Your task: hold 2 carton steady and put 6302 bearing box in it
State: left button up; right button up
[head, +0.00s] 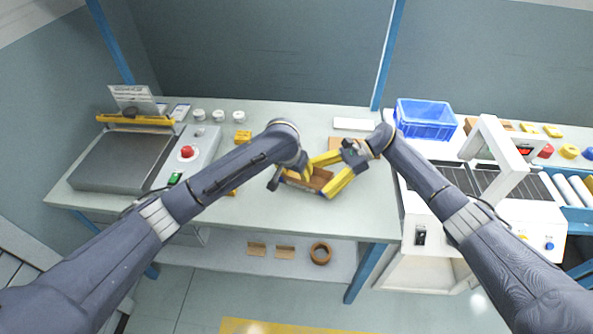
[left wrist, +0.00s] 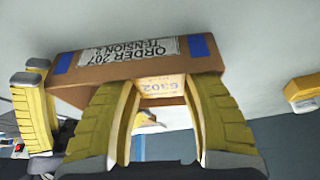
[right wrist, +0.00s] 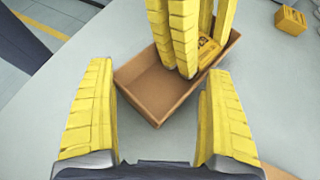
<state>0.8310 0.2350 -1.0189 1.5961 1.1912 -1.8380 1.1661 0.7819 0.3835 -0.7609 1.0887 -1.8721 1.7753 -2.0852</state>
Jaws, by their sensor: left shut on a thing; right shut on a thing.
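The open brown carton (head: 321,179) stands on the bench near its front edge. In the left wrist view the carton (left wrist: 90,95) shows an ORDER 207 TENSION 2 label and blue patches. In the right wrist view the box (right wrist: 208,48) is partly hidden by those fingers.
Yellow boxes (head: 242,136) sit left of the carton. A blue bin (head: 425,118) stands behind right beside a conveyor machine (head: 490,180). A sealer with a red button (head: 187,152) is at left. The bench front edge is close to the carton.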

jog(key=shift+s+d+f, duration=0.1)
jog(key=shift+f, duration=0.4)
pick_arm(q)
jog(key=o, duration=1.3)
jog(key=v, duration=0.7)
jog(key=shift+r, duration=0.35)
pick_arm(e)
jog(key=c, duration=0.4)
jog(key=shift+r, duration=0.25)
grip_shut()
pick_arm(q)
jog(key=shift+v, duration=2.15)
pick_arm(e)
jog(key=shift+r, duration=0.1)
pick_arm(q)
jog(key=shift+s, duration=0.15)
pick_arm(e)
jog(key=c, duration=0.6)
grip_release()
